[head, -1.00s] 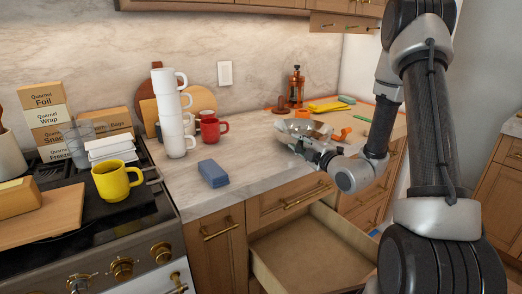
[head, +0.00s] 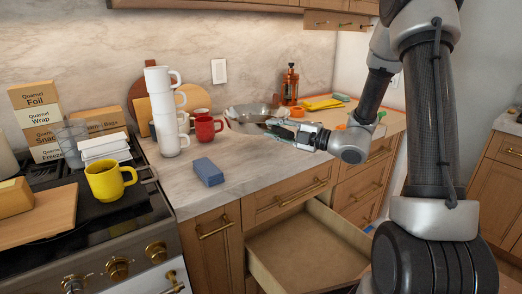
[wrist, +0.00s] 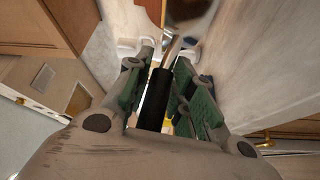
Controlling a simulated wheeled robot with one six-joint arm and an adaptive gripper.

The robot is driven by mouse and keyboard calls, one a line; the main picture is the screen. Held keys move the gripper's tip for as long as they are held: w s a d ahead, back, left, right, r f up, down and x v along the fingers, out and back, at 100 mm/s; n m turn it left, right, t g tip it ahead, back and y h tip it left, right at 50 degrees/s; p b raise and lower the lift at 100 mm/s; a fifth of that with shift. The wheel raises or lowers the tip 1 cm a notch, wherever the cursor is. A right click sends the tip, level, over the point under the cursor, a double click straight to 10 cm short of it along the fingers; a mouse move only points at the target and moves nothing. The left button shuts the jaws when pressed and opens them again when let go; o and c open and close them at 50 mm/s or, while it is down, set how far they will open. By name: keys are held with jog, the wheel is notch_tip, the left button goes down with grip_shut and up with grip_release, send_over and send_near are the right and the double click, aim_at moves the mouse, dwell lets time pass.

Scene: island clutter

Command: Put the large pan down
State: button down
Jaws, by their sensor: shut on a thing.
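The large pan (head: 246,115) is a silver round pan with a dark handle, over the back of the counter just right of the red mug. It looks slightly tilted, and I cannot tell whether it touches the counter. My gripper (head: 296,133) is at the pan's right, shut on its handle. In the wrist view the black handle (wrist: 155,100) lies between the green finger pads of my gripper (wrist: 160,66). Only a dark, blurred part of the pan (wrist: 190,10) shows at the top there.
The red mug (head: 207,128) and a stack of white mugs (head: 168,112) stand left of the pan. A blue block (head: 208,172) lies near the counter's front. An open drawer (head: 310,250) juts out below. Counter (head: 235,160) is bare in front of the pan.

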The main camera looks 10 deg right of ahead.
notch_tip(320, 180, down, 10)
jog(key=shift+r, duration=0.25)
jog(key=c, duration=1.2)
grip_release()
jog(key=shift+c, duration=0.2)
